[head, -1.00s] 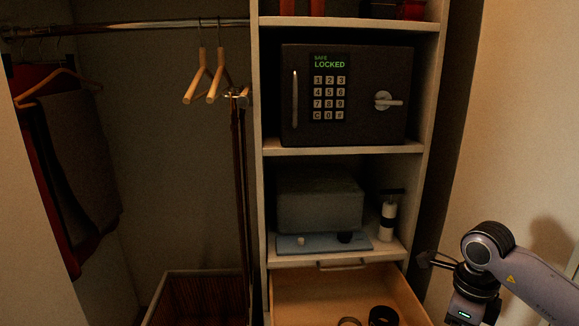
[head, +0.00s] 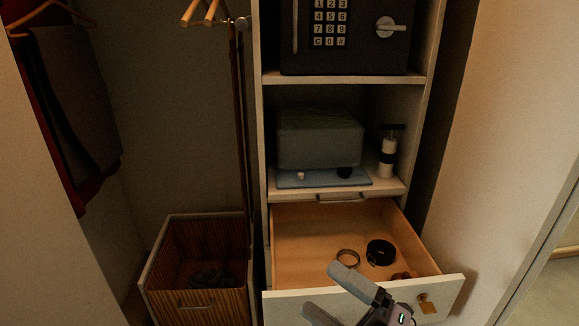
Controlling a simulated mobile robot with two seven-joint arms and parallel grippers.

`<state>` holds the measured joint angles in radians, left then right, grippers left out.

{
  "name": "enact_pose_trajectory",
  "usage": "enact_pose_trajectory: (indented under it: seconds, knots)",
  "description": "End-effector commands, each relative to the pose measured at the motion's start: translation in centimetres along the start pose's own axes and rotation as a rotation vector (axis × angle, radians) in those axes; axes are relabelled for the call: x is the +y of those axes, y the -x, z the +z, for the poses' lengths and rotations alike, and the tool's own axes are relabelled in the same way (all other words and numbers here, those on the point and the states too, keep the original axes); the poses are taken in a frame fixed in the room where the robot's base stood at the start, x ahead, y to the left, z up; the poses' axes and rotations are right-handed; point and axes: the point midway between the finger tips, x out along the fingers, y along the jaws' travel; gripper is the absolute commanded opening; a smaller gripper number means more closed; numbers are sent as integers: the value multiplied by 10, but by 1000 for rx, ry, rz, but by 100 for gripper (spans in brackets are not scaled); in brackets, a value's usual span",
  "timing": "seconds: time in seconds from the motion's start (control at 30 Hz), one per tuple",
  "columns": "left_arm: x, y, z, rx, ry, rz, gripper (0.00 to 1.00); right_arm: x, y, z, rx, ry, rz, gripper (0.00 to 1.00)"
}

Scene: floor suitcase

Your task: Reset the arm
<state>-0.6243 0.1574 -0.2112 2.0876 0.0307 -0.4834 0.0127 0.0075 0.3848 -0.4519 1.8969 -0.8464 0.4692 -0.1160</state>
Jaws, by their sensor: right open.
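My right gripper (head: 322,289) is at the bottom of the head view, in front of the open drawer's white front panel (head: 445,291). Its two grey fingers are spread apart with nothing between them. The fingers overlap the drawer front in the picture; I cannot tell whether they touch it. Most of my right arm is below the frame. My left gripper is not in view.
The pulled-out drawer holds a ring-shaped band (head: 347,259) and a black coil (head: 380,252). Above are a shelf with a grey box (head: 319,138) and a dark safe (head: 352,50). A wooden bin (head: 199,305) stands left of the drawer.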

Motion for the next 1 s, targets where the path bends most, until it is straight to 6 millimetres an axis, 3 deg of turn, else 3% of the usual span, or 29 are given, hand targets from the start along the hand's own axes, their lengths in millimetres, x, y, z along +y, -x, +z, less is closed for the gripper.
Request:
enact_pose_trajectory:
  seconds: [0.2,0.3,0.43,0.57,0.8,1.0]
  knots:
    - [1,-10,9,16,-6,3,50,-56,70,45,-530,-573,97,98]
    - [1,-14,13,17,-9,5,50,-94,112,51,-751,-822,99,98]
    - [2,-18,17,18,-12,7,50,-144,162,38,-994,-1114,75,98]
    - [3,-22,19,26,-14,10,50,-188,207,8,-1201,-1380,30,98]
    - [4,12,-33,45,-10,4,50,-143,202,-1,-1239,-1396,25,98]
    - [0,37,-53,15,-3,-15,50,-105,200,-6,-1262,-1387,28,98]
